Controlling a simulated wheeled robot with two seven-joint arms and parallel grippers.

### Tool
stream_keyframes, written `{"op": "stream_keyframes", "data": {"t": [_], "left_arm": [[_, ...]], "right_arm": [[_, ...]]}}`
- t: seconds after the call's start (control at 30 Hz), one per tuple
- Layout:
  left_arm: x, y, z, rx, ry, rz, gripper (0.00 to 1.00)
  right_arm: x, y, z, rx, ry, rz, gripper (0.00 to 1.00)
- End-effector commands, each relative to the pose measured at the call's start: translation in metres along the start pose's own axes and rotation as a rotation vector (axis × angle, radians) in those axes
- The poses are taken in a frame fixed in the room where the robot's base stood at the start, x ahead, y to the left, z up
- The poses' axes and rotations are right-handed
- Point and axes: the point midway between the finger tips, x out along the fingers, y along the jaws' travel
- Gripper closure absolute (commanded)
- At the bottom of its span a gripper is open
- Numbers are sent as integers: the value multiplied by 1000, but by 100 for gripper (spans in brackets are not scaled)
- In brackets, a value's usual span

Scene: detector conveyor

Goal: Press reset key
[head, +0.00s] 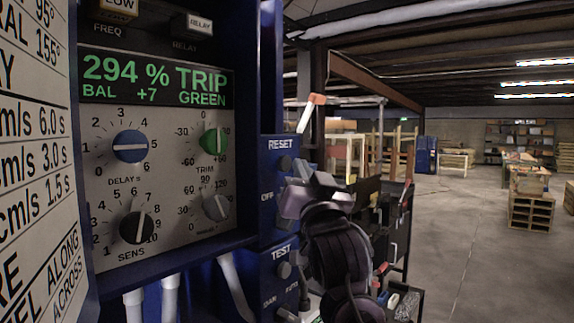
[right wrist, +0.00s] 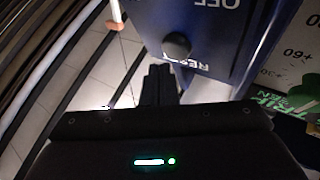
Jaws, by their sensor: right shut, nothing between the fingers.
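The dark round reset key (head: 284,163) sits under the RESET label on the blue side panel of the detector. In the right wrist view it is the dark round knob (right wrist: 177,46) beside the partly covered RESET lettering. My right gripper (head: 300,172) is just right of this key, in front of the panel. Its dark fingers (right wrist: 160,74) are together and empty, with the tips close to the key. I cannot tell whether they touch it. My left gripper is not in view.
The control face (head: 165,180) shows "294 % TRIP" in green, with several dials. A white sign (head: 35,160) stands at the left. Open floor (head: 470,260) lies at the right.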

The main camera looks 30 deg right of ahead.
Motion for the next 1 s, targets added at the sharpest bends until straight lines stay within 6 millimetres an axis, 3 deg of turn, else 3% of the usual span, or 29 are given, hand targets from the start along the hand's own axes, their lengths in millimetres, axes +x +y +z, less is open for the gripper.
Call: {"op": "stream_keyframes", "data": {"t": [1.0], "left_arm": [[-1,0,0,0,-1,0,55]], "right_arm": [[6,-5,4,0,0,0,100]]}}
